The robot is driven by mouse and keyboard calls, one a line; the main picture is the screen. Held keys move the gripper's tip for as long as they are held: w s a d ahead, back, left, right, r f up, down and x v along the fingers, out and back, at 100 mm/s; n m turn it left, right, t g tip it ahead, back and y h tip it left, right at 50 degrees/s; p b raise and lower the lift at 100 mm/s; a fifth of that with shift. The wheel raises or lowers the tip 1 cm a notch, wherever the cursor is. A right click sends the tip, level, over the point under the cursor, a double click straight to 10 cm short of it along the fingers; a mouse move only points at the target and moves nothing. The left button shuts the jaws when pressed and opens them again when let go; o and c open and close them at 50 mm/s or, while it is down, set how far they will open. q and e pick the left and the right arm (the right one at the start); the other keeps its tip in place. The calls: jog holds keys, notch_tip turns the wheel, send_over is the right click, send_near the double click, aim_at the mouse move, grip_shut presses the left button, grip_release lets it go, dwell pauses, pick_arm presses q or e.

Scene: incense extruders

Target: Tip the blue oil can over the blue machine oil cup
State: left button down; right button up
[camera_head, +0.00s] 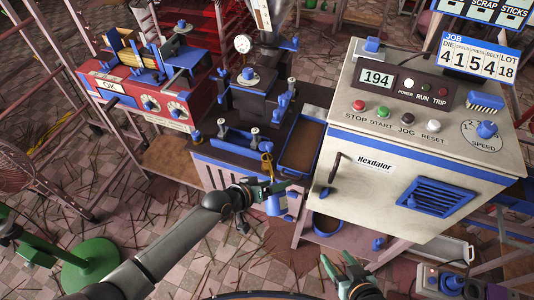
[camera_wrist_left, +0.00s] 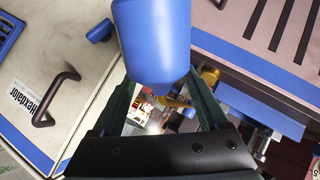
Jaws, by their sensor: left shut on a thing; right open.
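The blue oil can (camera_head: 276,206) hangs in my left gripper (camera_head: 277,187), in front of the dark bench. In the left wrist view its rounded blue body (camera_wrist_left: 155,40) fills the top middle, narrowing toward the fingers of my left gripper (camera_wrist_left: 165,100), which are shut on it. Brass-coloured parts show near the fingers; the can's spout is not clear. Several small blue parts stand on the bench just beyond the can, and I cannot tell which one is the machine oil cup. My right gripper (camera_head: 352,278) is open and empty at the bottom, away from the can.
The white Hexdalor cabinet (camera_head: 385,178) with a dark door handle (camera_head: 334,167) stands close to the right of the can. A blue-rimmed brown tray (camera_head: 303,142) lies on the bench. A red machine (camera_head: 150,101) stands to the left. The tiled floor is strewn with sticks.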

pick_arm(q)
jog(key=shift+w+r, duration=0.1)
jog(key=shift+r, duration=0.1)
jog(key=shift+r+g, duration=0.35)
jog(key=shift+g, duration=0.05)
dwell(1.2)
jog(key=shift+w+r+n+g, duration=0.1)
jog(key=shift+r+n+g, duration=0.2)
jog(key=shift+r+n, duration=0.15)
jog(key=shift+f+m+t+b, duration=0.35)
jog(key=shift+f+t+b, duration=0.2)
jog(key=shift+f, duration=0.25)
